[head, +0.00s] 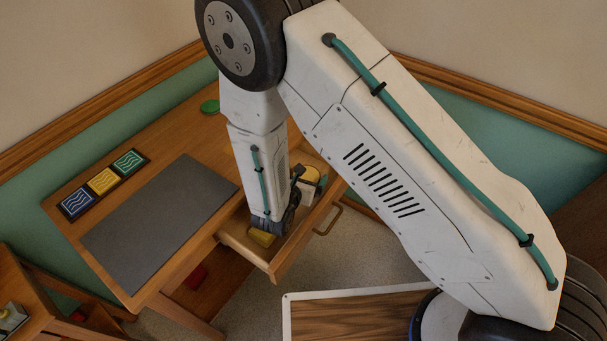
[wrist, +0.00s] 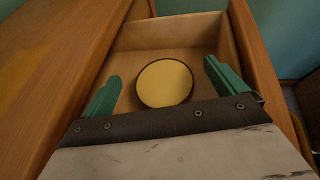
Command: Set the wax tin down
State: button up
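The wax tin, a round yellow disc with a dark rim (wrist: 165,83), shows in the wrist view within the open drawer (wrist: 205,30). My gripper (wrist: 162,72) has its two green fingers spread wide, one on each side of the tin, with visible gaps between. The tin appears to lie on the drawer floor, apart from the walls. In the head view, my arm reaches down into the drawer (head: 277,268) and hides much of its inside. The fingers cannot be made out there.
The desk holds a dark grey mat (head: 160,225), three wave-patterned tiles (head: 103,181) in blue, yellow and green, and a green disc (head: 210,106). A yellow patch (head: 262,238) shows at the drawer's near end. Drawer walls stand close around my gripper.

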jog(key=shift+r, duration=0.55)
jog(key=v, duration=1.2)
jog(key=d+r+m+g+h, duration=0.5)
jog(key=d+r+m+g, duration=0.4)
jog(key=d+r+m, duration=0.95)
jog(key=s+d+r+m+g+y, duration=0.1)
jog(key=s+d+r+m+y, duration=0.3)
jog(key=s, duration=0.4)
jog(key=s+d+r+m+y, duration=0.5)
jog(key=s+r+m+y, duration=0.1)
jog(key=s+r+m, duration=0.2)
jog(key=shift+s+r+g, duration=0.4)
jog(key=shift+s+r, duration=0.2)
jog(key=shift+r, duration=0.05)
jog(key=shift+m, duration=0.25)
